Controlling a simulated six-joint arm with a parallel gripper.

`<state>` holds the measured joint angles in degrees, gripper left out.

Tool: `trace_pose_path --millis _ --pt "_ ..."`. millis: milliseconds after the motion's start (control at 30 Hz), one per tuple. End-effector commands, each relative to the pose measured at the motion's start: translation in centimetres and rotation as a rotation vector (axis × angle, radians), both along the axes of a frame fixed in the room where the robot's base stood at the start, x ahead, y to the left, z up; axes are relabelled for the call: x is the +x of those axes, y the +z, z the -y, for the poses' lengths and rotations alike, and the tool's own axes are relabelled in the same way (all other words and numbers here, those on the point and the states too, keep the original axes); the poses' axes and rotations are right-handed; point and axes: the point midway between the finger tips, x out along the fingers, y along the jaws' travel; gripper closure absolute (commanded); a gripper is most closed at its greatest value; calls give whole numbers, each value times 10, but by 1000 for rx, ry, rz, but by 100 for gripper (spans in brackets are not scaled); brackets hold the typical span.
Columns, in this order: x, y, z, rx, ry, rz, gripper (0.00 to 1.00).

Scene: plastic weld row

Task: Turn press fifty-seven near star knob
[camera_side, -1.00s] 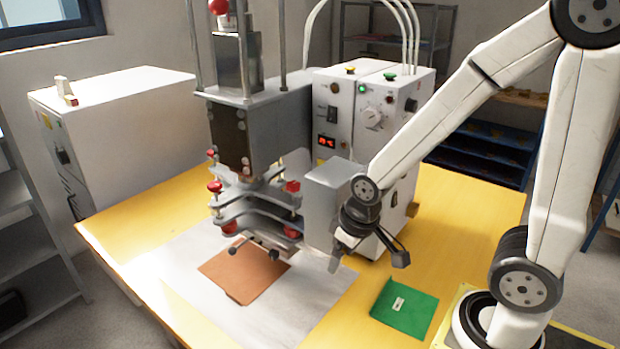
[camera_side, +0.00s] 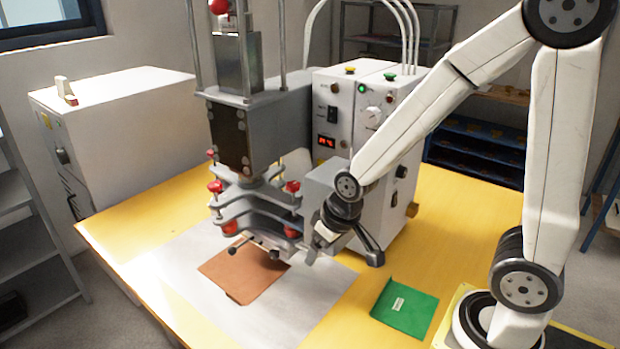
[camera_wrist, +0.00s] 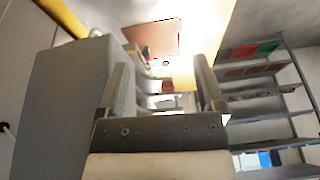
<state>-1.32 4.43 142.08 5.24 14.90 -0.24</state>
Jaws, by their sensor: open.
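The press (camera_side: 250,195) stands on the yellow table with red knobs on its stacked plates. One red knob (camera_side: 292,187) is at upper right; another red knob (camera_side: 291,231) is lower right, close to my gripper. Further red knobs are on the left side. Which is number fifty-seven cannot be read. My gripper (camera_side: 342,256) is open and empty, right of the press plates and apart from the lower right knob. In the wrist view a red knob (camera_wrist: 167,87) shows between my open fingers (camera_wrist: 162,72), beyond them.
A brown sheet (camera_side: 243,272) lies on a pale mat below the press. A green piece (camera_side: 405,307) lies at front right. The front of the mat is clear.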

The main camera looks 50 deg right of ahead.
Motion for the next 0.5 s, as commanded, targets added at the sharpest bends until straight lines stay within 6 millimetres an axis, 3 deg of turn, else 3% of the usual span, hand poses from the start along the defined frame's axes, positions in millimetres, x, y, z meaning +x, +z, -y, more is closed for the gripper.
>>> trace_pose_path --millis 500 --pt "143 7 -20 -10 -60 493 13"
